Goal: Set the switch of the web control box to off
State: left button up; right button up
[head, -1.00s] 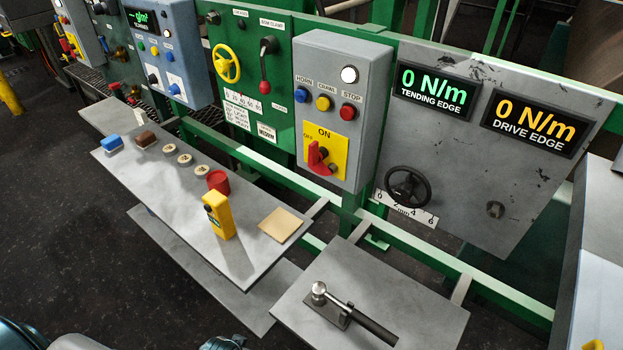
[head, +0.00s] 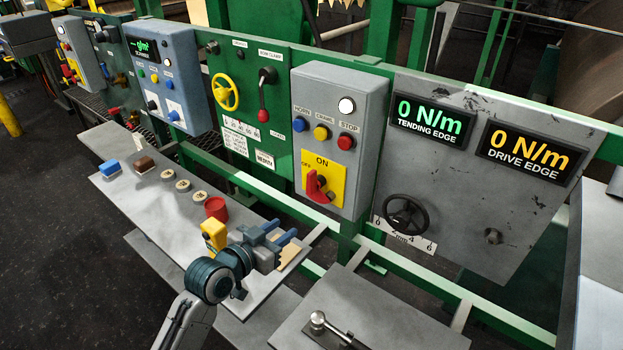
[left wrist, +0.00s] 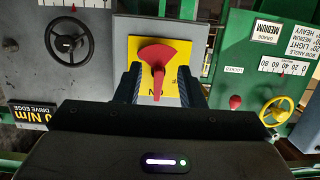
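The grey web control box (head: 369,105) hangs upright on the green rail, with HORN, CRAWL and STOP buttons. Its red switch (head: 319,187) sits on a yellow plate (head: 337,178) marked ON at the top and OFF at the upper left. In the left wrist view, which is upside down, the red switch (left wrist: 156,54) has its narrow end toward ON. My left gripper (head: 285,233) is open and empty, below and in front of the box. In the left wrist view, the switch appears between its fingers (left wrist: 158,75), apparently still ahead of them. My right gripper is out of view.
A black handwheel (head: 406,214) is to the right. Another shelf (head: 390,325) bears a metal lever (head: 325,325).

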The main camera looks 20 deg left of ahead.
pick_arm(q)
jog(key=t+h, duration=0.1)
jog(key=t, duration=0.1)
send_near(308, 180)
jog(key=w, duration=0.1)
jog(key=p+x, duration=0.3)
jog(key=x, duration=0.6)
jog(key=shift+w+d, duration=0.1)
jog(key=shift+d, duration=0.15)
jog(key=shift+w+d, duration=0.15)
jog(key=shift+w, duration=0.25)
grip_shut()
